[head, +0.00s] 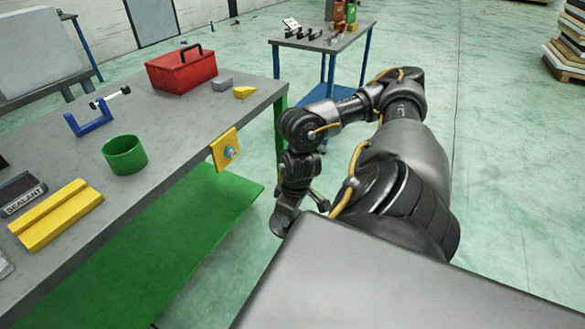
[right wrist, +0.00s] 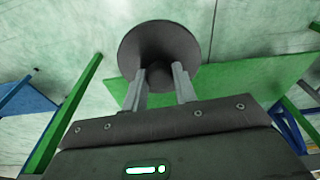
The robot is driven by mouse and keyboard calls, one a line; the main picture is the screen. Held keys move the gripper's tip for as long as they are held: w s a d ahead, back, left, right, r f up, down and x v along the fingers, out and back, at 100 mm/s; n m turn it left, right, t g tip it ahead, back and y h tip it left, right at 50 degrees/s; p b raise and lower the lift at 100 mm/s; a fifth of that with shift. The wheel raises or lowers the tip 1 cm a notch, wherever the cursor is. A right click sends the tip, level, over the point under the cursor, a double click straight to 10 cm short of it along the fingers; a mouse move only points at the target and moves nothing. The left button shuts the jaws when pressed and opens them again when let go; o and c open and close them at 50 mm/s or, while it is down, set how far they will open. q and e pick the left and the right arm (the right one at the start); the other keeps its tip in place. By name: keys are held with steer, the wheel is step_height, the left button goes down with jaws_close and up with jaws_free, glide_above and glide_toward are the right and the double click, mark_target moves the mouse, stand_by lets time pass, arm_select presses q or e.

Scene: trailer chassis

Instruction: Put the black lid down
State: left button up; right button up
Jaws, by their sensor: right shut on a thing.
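The black lid (right wrist: 150,38) is a dark round disc in the right wrist view. Its darker middle part sits between the two grey fingers of my right gripper (right wrist: 158,74), which is shut on it. In the head view my right gripper (head: 289,203) points down beside the workbench's right end, and a dark edge of the lid (head: 281,221) shows below it. The lid is in the air, off the bench top, over the floor side. My left gripper is not in view.
The grey workbench (head: 185,130) holds a red toolbox (head: 180,72), a green open cylinder (head: 125,155), a blue clamp (head: 88,122), a yellow block (head: 55,213) and a sealant box (head: 22,196). A yellow plate (head: 224,150) is on its front edge. Bare bench top lies between these.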

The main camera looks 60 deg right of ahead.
steer(key=w+a+f+n, duration=0.1)
steer(key=w+a+n, duration=0.15)
steer(key=a, duration=0.45)
steer(key=w+a+f+n, duration=0.1)
steer(key=w+a+n, duration=0.15)
steer(key=a, duration=0.45)
steer(key=w+a+r+n+y, duration=0.1)
steer(key=w+a+r+n, duration=0.4)
steer(key=w+a+r, duration=0.4)
step_height(320, 180, up, 3)
steer(key=shift+w+f+g, duration=0.1)
steer(key=shift+w+g, duration=0.3)
steer(key=shift+w, duration=0.6)
